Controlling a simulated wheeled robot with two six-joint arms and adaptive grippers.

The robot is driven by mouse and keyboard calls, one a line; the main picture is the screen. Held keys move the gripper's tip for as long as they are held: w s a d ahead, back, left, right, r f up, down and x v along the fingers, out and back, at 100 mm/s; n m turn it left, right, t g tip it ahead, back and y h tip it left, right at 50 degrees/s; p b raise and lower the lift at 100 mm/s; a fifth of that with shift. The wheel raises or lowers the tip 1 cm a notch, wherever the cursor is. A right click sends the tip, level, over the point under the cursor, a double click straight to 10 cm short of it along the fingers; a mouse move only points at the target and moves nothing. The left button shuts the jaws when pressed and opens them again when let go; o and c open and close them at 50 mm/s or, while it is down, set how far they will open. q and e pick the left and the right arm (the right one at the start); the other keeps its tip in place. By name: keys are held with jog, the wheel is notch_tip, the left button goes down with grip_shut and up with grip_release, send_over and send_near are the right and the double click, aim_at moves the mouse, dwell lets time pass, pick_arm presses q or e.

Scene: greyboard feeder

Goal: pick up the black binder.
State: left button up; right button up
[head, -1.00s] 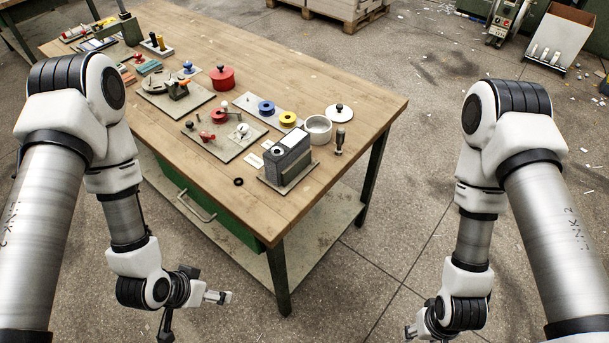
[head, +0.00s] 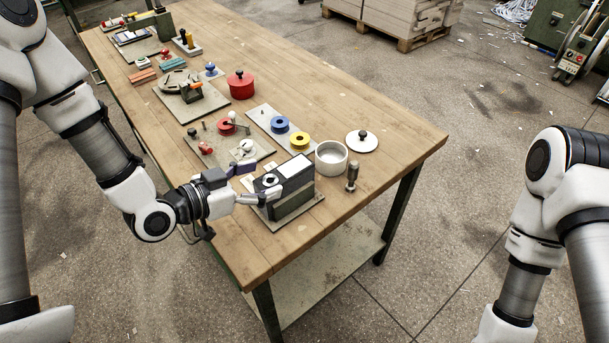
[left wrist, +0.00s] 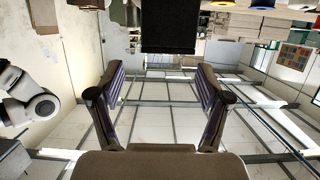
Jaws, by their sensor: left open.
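The black binder (head: 293,194) stands upright in a grey holder (head: 312,206) near the table's front edge, with a white label and a round mark on its upward side. In the left wrist view the binder (left wrist: 168,28) shows as a dark block at the top middle, ahead of the gap between the fingers. My left gripper (head: 250,183) is open and empty, at the left end of the binder, with one finger close to its near side. I cannot tell whether that finger touches. The fingers also show spread apart in the left wrist view (left wrist: 164,86). My right gripper is out of view.
A grey cup (head: 331,168), a dark-handled tool (head: 352,178) and a white lid (head: 362,146) stand right of the binder. Blue and yellow spools (head: 300,140) lie behind it. Free tabletop (head: 275,246) lies in front.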

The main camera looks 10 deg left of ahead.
aim_at(279, 174)
pick_arm(q)
jog(key=x, duration=0.4)
jog(key=f+p+x, duration=0.1)
jog(key=x, duration=0.2)
jog(key=shift+a, duration=0.3)
jog(key=c, duration=1.4)
